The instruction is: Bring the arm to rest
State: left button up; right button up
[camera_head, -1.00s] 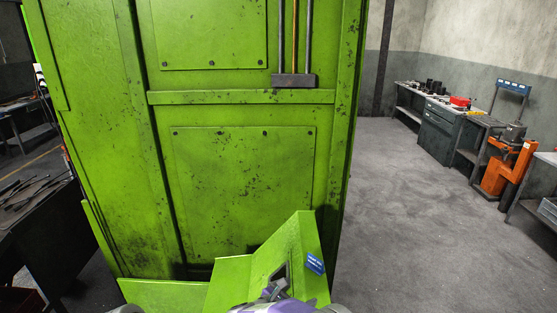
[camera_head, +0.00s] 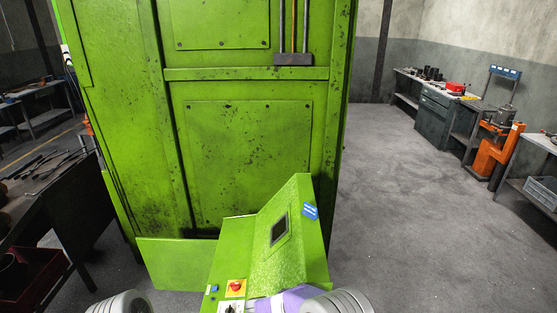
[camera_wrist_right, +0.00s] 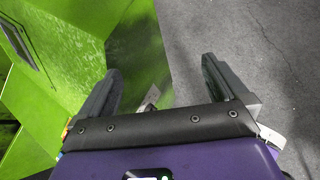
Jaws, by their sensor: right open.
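My right gripper (camera_wrist_right: 158,88) shows in the right wrist view with its two dark fingers spread apart and nothing between them. It is beside the green control console (camera_wrist_right: 60,60), over grey floor. In the head view my right arm is at the bottom edge, in front of the console (camera_head: 295,235), and its fingers are not visible there. The console carries a dark screen (camera_head: 279,229), a red button on a yellow plate (camera_head: 236,288) and a blue label (camera_head: 310,211). Part of my left arm shows at the bottom left; its gripper is not visible.
The tall green press (camera_head: 245,140) fills the middle. A dark table (camera_head: 60,215) with tools stands at the left, with a red crate (camera_head: 35,275) by it. Workbenches (camera_head: 435,115) and an orange machine (camera_head: 492,150) line the right wall. The floor (camera_head: 410,210) between is clear.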

jog(key=s+d+f+m+g+y+b, duration=0.1)
jog(key=s+f+m+g+y+b, duration=0.4)
jog(key=s+f+m+y+b, duration=0.7)
jog(key=shift+s+d+f+m+g+b, duration=0.35)
jog(key=shift+s+f+m+b, duration=0.2)
jog(key=shift+s+f+m, duration=8.15)
jog(key=shift+w+f+n, duration=0.55)
jog(key=shift+w+n, duration=0.1)
jog(key=shift+n, duration=0.05)
